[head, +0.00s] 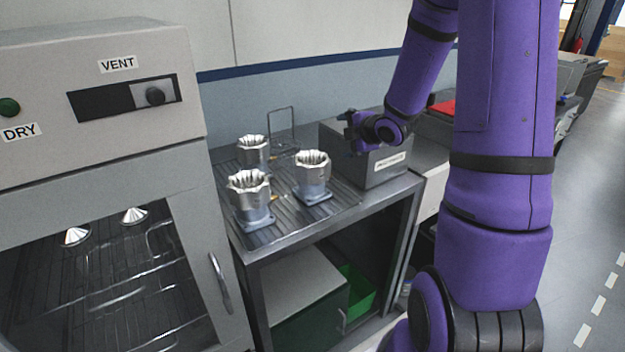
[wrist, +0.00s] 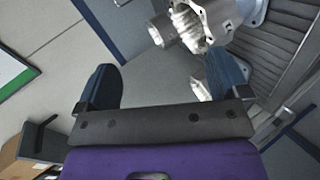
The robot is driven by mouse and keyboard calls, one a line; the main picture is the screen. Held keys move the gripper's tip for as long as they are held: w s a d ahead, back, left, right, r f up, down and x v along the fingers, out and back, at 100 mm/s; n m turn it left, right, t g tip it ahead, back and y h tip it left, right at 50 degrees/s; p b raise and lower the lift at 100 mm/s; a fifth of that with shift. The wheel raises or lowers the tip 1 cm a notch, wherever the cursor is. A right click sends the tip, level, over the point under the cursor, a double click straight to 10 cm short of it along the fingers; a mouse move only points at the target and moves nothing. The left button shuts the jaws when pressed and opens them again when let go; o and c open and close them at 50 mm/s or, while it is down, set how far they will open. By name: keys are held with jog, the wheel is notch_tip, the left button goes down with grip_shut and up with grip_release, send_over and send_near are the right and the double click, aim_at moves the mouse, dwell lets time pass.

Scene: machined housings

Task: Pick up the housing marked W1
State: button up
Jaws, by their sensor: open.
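Three silvery housings with toothed, crown-like rims stand upright on a ribbed bench top: a front left one (head: 250,195), a right one (head: 312,175) and a back one (head: 253,152). No W1 mark is readable on any of them. My gripper (head: 352,132) is above the bench, right of and behind the right housing, apart from all three. In the wrist view, my gripper (wrist: 163,85) has its two dark fingers spread with nothing between them. A housing (wrist: 215,22) shows beyond the fingers at the top; another is partly hidden by the right finger.
A grey box (head: 385,168) with a label stands on the bench below my gripper. A wire stand (head: 281,128) is behind the housings. A drying cabinet (head: 100,90) stands close on the left. The bench top (head: 290,228) is free in front of the right housing.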

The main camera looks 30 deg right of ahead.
notch_tip(320, 180, down, 8)
jog(key=d+r+n+t+y, duration=0.1)
jog(key=d+n+t+y, duration=0.1)
jog(key=n+y, duration=0.1)
jog(key=n+t+y, duration=0.2)
jog(key=n+y, duration=0.1)
jog(key=y, duration=0.1)
send_near(328, 171)
jog(key=shift+x, duration=4.4)
jog(key=shift+c, duration=0.4)
jog(key=c, duration=1.4)
jog(key=shift+c, duration=0.7)
